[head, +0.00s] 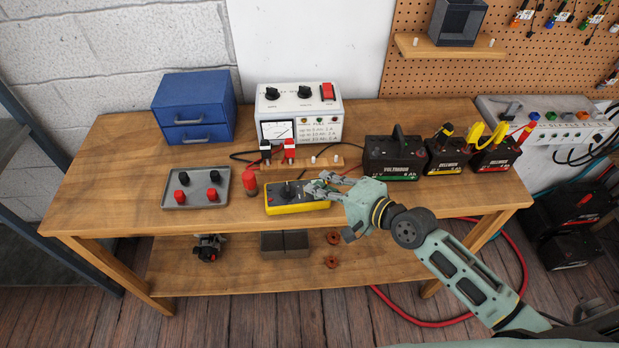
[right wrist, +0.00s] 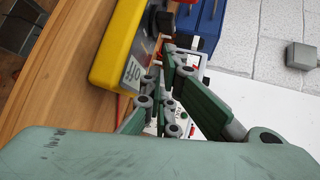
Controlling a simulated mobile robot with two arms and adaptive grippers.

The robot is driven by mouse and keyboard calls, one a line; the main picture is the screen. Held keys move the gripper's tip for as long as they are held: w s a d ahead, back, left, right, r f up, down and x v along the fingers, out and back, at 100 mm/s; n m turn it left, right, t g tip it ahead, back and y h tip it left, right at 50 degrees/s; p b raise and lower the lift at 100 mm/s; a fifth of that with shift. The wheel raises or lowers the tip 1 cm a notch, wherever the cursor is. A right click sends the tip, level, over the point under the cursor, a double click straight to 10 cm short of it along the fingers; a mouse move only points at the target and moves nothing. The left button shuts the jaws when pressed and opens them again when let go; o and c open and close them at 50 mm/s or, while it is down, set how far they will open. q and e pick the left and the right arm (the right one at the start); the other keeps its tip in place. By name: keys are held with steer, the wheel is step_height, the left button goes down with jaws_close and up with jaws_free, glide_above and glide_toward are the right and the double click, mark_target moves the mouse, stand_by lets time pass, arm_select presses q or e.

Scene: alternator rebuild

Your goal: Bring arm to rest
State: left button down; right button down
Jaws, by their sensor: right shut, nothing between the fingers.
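My right gripper (head: 318,188) is over the bench, its arm coming in from the lower right. Its fingers are shut and empty, just above and beside the right end of a yellow meter (head: 292,204) in the head view. In the right wrist view the gripper (right wrist: 172,65) shows in front of the lens, with the yellow meter (right wrist: 118,45) just left of its fingers. I cannot tell whether the fingers touch the meter. My left gripper is not in view.
The wooden bench (head: 110,205) holds a blue drawer box (head: 193,105), a white power supply (head: 305,112), a grey tray (head: 195,201) with red and black caps, a red cylinder (head: 250,181) and a black battery (head: 392,158). The bench's left part is clear.

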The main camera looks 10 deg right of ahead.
steer(key=v, duration=0.6)
steer(key=shift+s+d+r, duration=0.1)
steer(key=shift+s+d, duration=0.1)
steer(key=s+a+f+n+g+h, duration=0.2)
steer(key=s+a+f+n+g, duration=0.3)
steer(key=s+n, duration=0.4)
steer(key=s+d+f+n+g+h, duration=0.35)
steer(key=s+d+h, duration=0.35)
steer(key=s, duration=0.6)
step_height(320, 180, down, 29)
steer(key=s+d+b, duration=0.1)
steer(key=s, duration=0.1)
steer(key=s+d+f+g+b, duration=0.1)
steer(key=s+d+f+g, duration=0.1)
steer(key=s+f, duration=1.3)
steer(key=shift+s+d+f+n+y, duration=0.2)
steer(key=shift+s+d+n+y, duration=0.15)
steer(key=shift+s+d, duration=0.35)
